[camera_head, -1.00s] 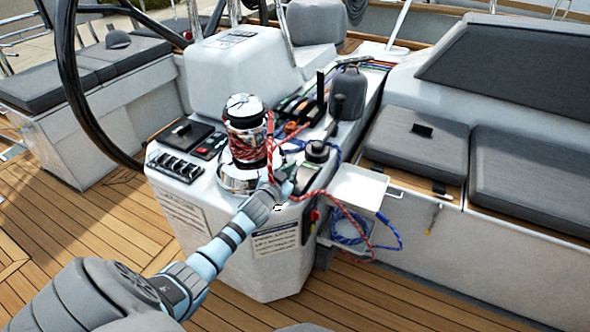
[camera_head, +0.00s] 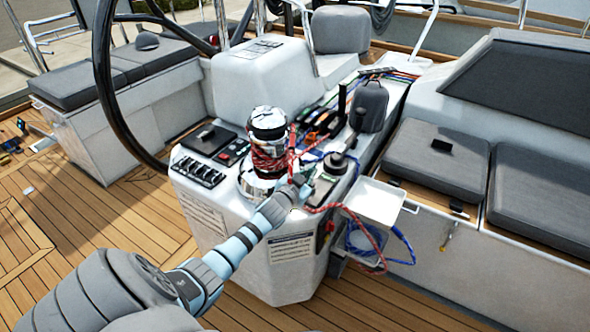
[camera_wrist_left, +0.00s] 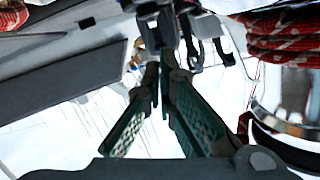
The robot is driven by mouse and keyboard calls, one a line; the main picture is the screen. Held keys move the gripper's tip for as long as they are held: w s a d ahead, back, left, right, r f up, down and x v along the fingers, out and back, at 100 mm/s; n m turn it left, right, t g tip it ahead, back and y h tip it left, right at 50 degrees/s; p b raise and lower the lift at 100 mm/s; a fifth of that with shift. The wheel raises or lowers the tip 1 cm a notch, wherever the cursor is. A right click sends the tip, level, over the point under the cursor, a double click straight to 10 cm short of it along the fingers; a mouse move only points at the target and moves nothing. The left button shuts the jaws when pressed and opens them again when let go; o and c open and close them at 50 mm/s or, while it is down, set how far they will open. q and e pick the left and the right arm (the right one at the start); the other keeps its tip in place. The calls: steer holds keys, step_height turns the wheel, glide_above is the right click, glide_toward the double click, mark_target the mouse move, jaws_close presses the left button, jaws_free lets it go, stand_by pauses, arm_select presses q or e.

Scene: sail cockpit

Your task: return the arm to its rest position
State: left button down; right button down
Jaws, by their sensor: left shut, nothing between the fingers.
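My left arm comes in from the lower left in the head view and reaches to the white console. Its gripper (camera_head: 303,183) is beside the chrome winch (camera_head: 268,125), on the winch's right, near the red rope (camera_head: 330,208). It is shut and empty. In the left wrist view the two fingers with green pads (camera_wrist_left: 164,85) point away from the camera, with the rope-wrapped winch (camera_wrist_left: 290,85) close by on the right. Whether the fingers touch the rope is unclear. My right gripper is not in view.
The steering wheel (camera_head: 108,85) stands left of the console (camera_head: 262,80). A small white tray (camera_head: 375,200) with hanging red and blue ropes sticks out at the console's right. Grey-cushioned benches (camera_head: 436,160) lie on the right. The wooden deck (camera_head: 90,220) at the left is mostly clear.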

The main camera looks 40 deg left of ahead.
arm_select(q)
steer(key=b+v, duration=0.1)
steer(key=v, duration=0.1)
steer(key=shift+s+r, duration=0.15)
steer(key=shift+s, duration=0.15)
steer(key=v, duration=0.7)
steer(key=shift+s+b, duration=0.2)
steer(key=shift+b, duration=0.2)
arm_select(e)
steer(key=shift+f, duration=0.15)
